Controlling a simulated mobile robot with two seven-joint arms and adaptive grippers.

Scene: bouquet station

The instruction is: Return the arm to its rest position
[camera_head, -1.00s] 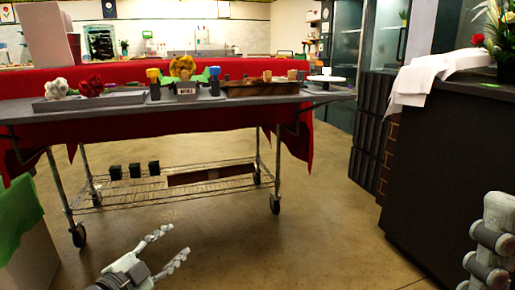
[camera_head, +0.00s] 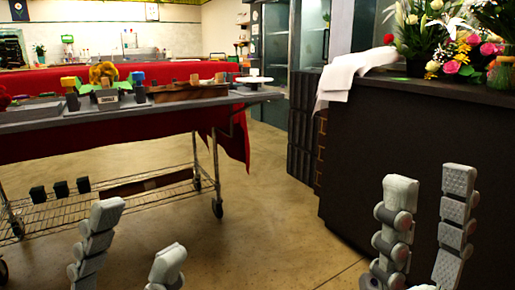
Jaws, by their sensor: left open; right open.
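My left gripper (camera_head: 140,234) is at the bottom left of the head view. Its two grey fingers point up and stand apart, with nothing between them. My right gripper (camera_head: 429,190) is at the bottom right, in front of the dark counter in the picture. Its fingers also point up, spread apart and empty. The lower parts of both grippers and both arms are cut off by the bottom edge.
A wheeled cart (camera_head: 160,120) with a red cloth (camera_head: 232,140) stands at the left, holding flowers and trays. A dark counter (camera_head: 420,145) at the right bears a white cloth (camera_head: 345,78) and bouquets (camera_head: 455,40). Open floor (camera_head: 268,215) lies between.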

